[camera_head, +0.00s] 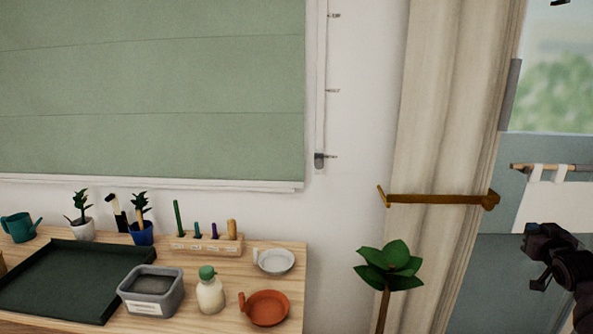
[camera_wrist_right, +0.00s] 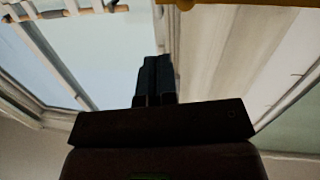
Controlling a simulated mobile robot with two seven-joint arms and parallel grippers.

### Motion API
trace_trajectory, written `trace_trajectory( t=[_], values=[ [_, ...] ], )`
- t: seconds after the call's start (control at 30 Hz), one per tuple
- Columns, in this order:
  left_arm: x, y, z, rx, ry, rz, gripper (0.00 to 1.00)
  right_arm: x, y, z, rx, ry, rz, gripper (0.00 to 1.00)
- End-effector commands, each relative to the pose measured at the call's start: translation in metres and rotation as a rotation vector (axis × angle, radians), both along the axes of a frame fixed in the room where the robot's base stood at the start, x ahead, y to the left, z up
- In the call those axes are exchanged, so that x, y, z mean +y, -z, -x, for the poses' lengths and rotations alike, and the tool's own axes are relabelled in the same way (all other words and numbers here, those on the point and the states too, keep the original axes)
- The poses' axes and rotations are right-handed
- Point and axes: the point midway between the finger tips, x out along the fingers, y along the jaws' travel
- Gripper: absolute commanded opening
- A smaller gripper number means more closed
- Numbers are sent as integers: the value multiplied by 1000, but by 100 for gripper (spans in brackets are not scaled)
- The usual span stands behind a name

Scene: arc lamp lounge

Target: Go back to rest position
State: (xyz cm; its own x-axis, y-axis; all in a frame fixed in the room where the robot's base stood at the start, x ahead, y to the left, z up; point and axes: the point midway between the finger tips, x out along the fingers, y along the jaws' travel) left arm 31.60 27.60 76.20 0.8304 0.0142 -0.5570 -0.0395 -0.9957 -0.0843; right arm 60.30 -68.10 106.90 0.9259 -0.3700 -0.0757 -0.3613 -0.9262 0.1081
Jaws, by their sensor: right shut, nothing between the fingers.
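My right gripper (camera_head: 541,243) is at the right edge of the head view, dark and raised in front of the window side. It holds nothing. In the right wrist view its two dark fingers (camera_wrist_right: 155,78) are pressed together and point up toward the window and curtain. Nothing touches them. My left gripper is not in view.
A wooden table (camera_head: 240,318) at lower left bears a dark green tray (camera_head: 60,285), a grey tub (camera_head: 151,290), a bottle (camera_head: 210,294), terracotta dish (camera_head: 265,308) and pots. A leafy plant (camera_head: 390,265) and a brass curtain tieback (camera_head: 435,199) stand left of my right gripper.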

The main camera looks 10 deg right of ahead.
Motion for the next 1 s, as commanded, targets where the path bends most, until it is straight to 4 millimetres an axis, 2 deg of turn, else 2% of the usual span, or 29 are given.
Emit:
trace_trajectory(
  t=[0.03,0.07,0.17,0.37,0.5,0.57,0.7,0.9,1.0],
  values=[
    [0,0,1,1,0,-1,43,23,-7,-6,7,-38,75,0],
    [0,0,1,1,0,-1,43,37,-2,-9,16,-58,104,0],
    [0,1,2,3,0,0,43,84,34,-4,74,-122,172,0],
    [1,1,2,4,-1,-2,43,171,116,32,179,-232,221,0],
    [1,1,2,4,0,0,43,229,168,70,243,-298,212,0],
    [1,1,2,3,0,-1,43,254,188,89,268,-323,201,0],
    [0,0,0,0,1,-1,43,311,228,140,325,-369,143,0],
    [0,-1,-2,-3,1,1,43,383,271,219,404,-391,1,0],
    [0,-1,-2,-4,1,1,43,401,287,251,446,-381,-64,0]
  ],
)
